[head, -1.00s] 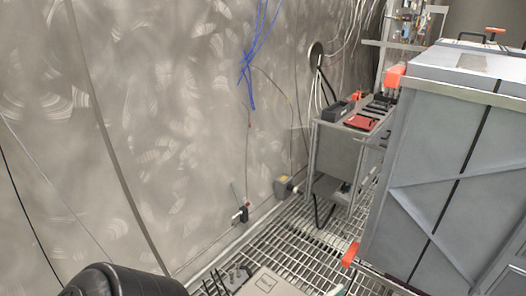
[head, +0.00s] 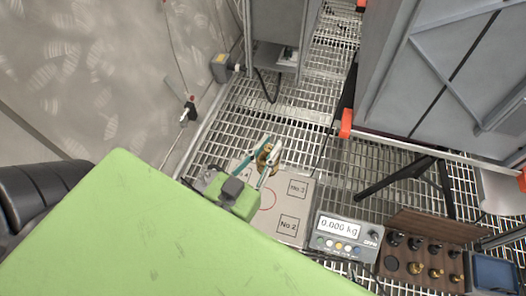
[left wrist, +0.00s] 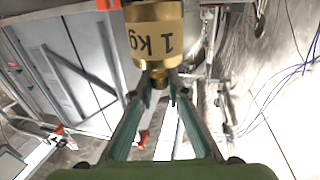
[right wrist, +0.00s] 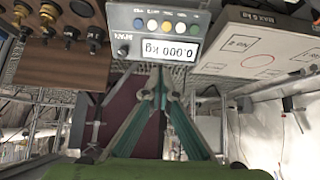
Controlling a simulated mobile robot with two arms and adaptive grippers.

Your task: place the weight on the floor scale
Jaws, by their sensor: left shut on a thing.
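The brass weight (head: 266,157), marked 1 kg in the left wrist view (left wrist: 155,38), is held by my left gripper (head: 268,165), whose fingertips are shut on its narrow knob. In the head view it appears at the far edge of the floor scale's pale plate (head: 292,210), beyond the red circle. Its height above the plate is hard to tell. The scale's display (head: 341,229) reads 0.000 kg. My right gripper (right wrist: 160,97) shows in the right wrist view, with the display beyond its fingertips. The fingertips are near each other, and their exact gap is unclear.
A wooden rack (head: 418,284) with several dark and brass weights stands right of the display. A blue-grey tray (head: 494,272) is beside it. A grey cabinet (head: 440,75) stands at the upper right. The grating floor (head: 290,115) is clear beyond the plate. Green bodywork of mine hides the lower left.

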